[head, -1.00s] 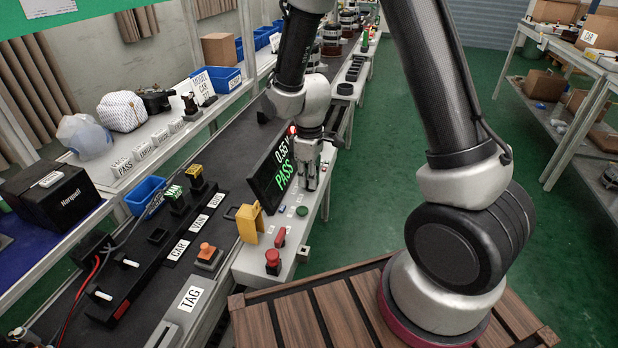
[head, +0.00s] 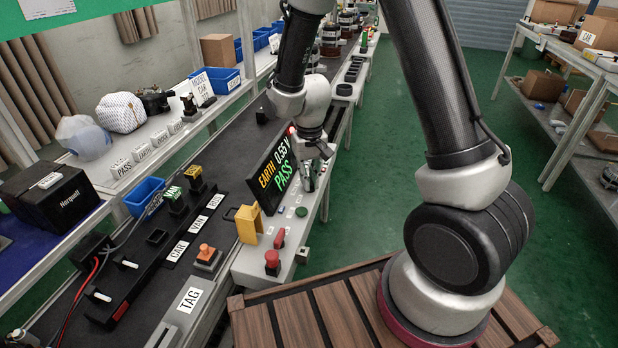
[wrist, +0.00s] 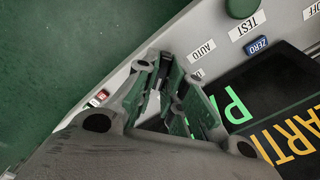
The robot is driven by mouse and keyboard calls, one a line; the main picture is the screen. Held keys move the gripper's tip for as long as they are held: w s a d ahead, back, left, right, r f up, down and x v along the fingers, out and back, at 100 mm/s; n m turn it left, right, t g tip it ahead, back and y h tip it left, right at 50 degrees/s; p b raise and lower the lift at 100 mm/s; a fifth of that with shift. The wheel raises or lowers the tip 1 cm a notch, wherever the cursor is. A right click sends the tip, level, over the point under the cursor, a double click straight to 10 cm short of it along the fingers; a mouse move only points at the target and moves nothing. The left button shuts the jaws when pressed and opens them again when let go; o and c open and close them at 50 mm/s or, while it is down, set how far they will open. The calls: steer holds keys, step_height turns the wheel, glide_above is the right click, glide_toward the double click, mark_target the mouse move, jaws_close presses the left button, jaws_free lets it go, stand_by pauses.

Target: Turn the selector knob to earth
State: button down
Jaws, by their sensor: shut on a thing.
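My gripper (head: 309,184) is down at the test panel (head: 262,264), just right of the display. In the wrist view my gripper (wrist: 178,100) has its fingers closed in on something at the panel, beside the AUTO label (wrist: 202,50). The selector knob itself is hidden by the fingers; I cannot make out its pointer. The tilted black display (head: 262,192) reads EARTH in orange, with 0.55 V and PASS beside it. The display (wrist: 262,95) also shows at the right of the wrist view, partly cut off.
A green button (head: 302,211) and a blue ZERO button (wrist: 257,46) are close to my gripper. A yellow guard (head: 249,223), a red switch (head: 279,238) and a red mushroom button (head: 272,259) stand nearer. Green floor lies open to the right.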

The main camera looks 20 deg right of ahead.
steer(key=shift+m, duration=1.2)
steer(key=c, duration=1.5)
jaws_free()
step_height(320, 180, up, 12)
